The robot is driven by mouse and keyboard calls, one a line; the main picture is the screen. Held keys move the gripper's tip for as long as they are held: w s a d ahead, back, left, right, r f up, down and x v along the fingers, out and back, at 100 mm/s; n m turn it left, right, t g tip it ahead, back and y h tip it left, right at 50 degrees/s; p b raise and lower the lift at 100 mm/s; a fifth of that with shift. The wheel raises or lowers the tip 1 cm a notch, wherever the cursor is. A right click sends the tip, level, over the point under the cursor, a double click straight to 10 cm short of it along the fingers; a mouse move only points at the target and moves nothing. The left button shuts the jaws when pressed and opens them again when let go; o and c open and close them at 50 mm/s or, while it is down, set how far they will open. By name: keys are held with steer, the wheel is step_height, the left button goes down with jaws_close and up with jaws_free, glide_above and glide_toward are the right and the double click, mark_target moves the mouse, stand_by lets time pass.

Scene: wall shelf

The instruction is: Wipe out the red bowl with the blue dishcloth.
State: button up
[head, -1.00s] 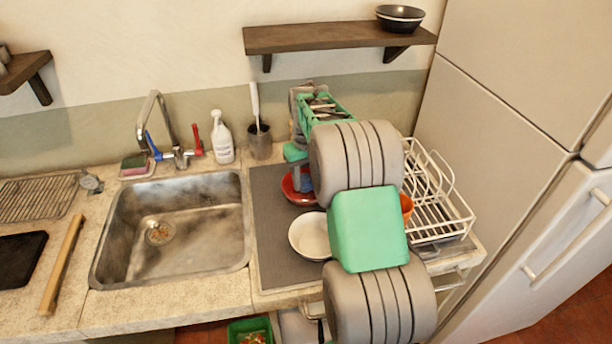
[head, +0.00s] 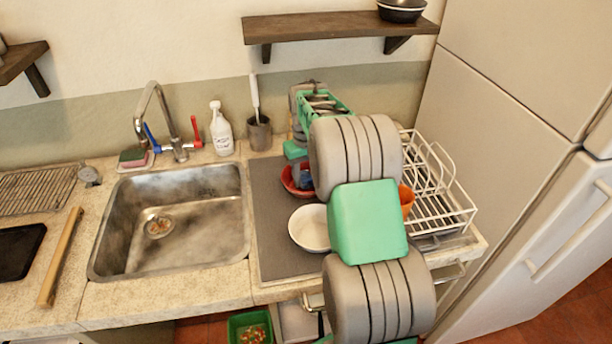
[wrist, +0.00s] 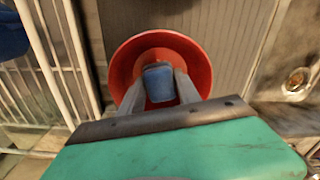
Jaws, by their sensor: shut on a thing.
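The red bowl (head: 290,184) stands on the grey mat behind the white bowl, partly hidden by my arm. In the wrist view the red bowl (wrist: 196,62) lies below my gripper (wrist: 158,88). My gripper is shut on the blue dishcloth (wrist: 158,82), a small folded bundle between the fingertips. The cloth appears over the middle of the bowl, within its rim; I cannot tell whether it touches the bottom. In the head view a bit of the blue cloth (head: 305,179) shows at the red bowl.
A white bowl (head: 309,228) stands close in front on the grey mat (head: 270,240). An orange thing (head: 406,200) and a white dish rack (head: 450,205) are to the right. The sink (head: 170,225) is left. A utensil pot (head: 259,133) and spray bottle (head: 221,130) stand behind.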

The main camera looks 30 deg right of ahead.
steer(key=shift+f, duration=0.55)
steer(key=shift+w+r, duration=0.1)
steer(key=shift+w, duration=0.25)
steer(key=shift+s+a, duration=0.25)
steer(key=shift+a, duration=0.1)
steer(key=shift+s, duration=0.35)
steer(key=shift+s+d, duration=0.15)
steer(key=shift+d, duration=0.2)
steer(key=shift+w+d+p, duration=0.2)
steer(key=shift+d+p, duration=0.05)
steer(key=shift+p, duration=0.1)
steer(key=shift+w, duration=0.1)
steer(key=shift+w, duration=0.35)
